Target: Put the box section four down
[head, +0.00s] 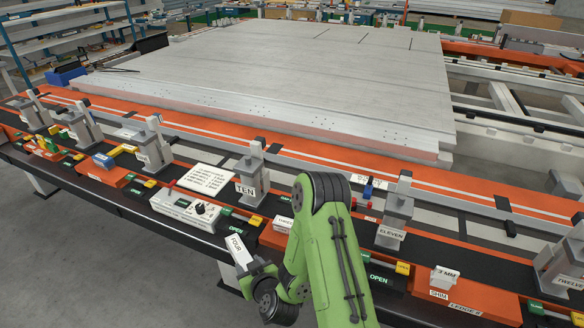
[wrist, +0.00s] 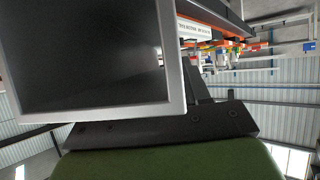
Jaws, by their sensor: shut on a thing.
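The box section four (head: 238,249) is a short pale piece with the word FOUR on its side. It is tilted in the head view, at the front edge of the bench. My gripper (head: 254,268) is shut on its lower end. In the wrist view the box section's square hollow end (wrist: 178,85) fills the upper left, with a pale rim and dark inside. A dark finger of my gripper (wrist: 165,126) lies right against it. I cannot tell whether the box section touches the bench; it appears held over or just off the edge.
The orange and black bench (head: 150,195) carries clamp posts labelled TEN (head: 247,180) and ELEVEN (head: 393,220). A white control box (head: 185,208) with a knob is left of my gripper. A printed sheet (head: 206,179) lies behind. A large grey panel (head: 270,80) lies beyond.

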